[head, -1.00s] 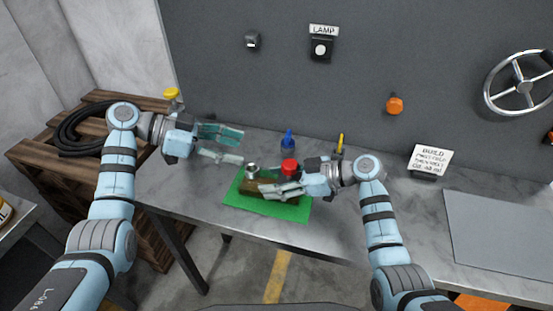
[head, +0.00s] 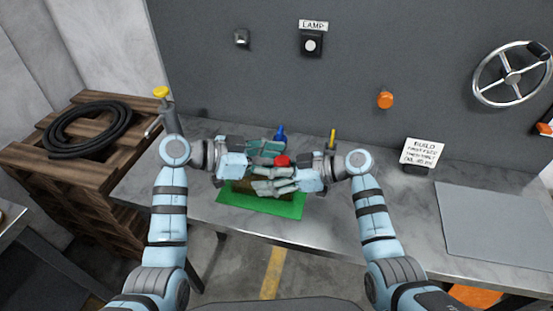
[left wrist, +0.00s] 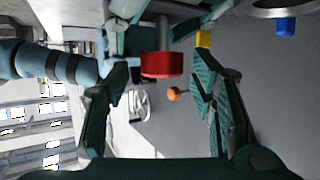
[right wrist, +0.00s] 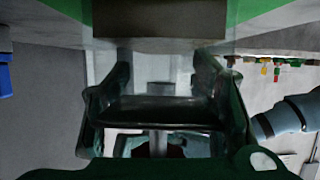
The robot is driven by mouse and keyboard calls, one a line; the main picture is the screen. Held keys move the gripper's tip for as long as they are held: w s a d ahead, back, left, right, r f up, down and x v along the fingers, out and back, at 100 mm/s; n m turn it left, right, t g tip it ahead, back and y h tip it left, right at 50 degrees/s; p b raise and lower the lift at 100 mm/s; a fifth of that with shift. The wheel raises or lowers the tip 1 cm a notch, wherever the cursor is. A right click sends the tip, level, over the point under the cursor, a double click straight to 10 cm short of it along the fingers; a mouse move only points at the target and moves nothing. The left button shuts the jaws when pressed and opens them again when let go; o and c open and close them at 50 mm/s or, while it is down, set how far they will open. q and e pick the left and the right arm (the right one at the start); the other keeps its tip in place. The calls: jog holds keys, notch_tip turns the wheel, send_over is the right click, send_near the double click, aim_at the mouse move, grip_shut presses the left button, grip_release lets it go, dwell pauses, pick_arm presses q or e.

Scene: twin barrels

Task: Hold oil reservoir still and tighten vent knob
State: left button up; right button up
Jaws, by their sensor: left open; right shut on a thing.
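The oil reservoir (head: 242,187) is a dark brownish block on a green mat (head: 262,205), largely hidden by my grippers. My right gripper (head: 262,187) is shut on its body; the right wrist view shows the dark body (right wrist: 157,108) between the fingers. The red vent knob (head: 282,161) stands at the reservoir's right side. My left gripper (head: 270,150) is open above and behind the reservoir, close to the knob. In the left wrist view, the red knob (left wrist: 162,65) appears between the spread fingers; I cannot tell whether they touch it. The silver fitting is hidden.
A yellow-capped can (head: 163,110) is behind my left arm. The wall carries a lamp switch and handwheel.

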pick_arm(q)
jog(key=c, duration=1.2)
jog(key=m+g, duration=0.2)
jog(key=g, duration=0.1)
jog(key=m+g, duration=0.1)
jog(key=shift+w+m+g+h, duration=0.3)
jog(key=shift+m, duration=0.1)
jog(key=shift+s+m+g, duration=0.1)
jog(key=shift+m+g, duration=0.3)
jog(key=shift+g, duration=0.1)
jog(key=shift+d, duration=0.1)
jog(key=o, duration=1.2)
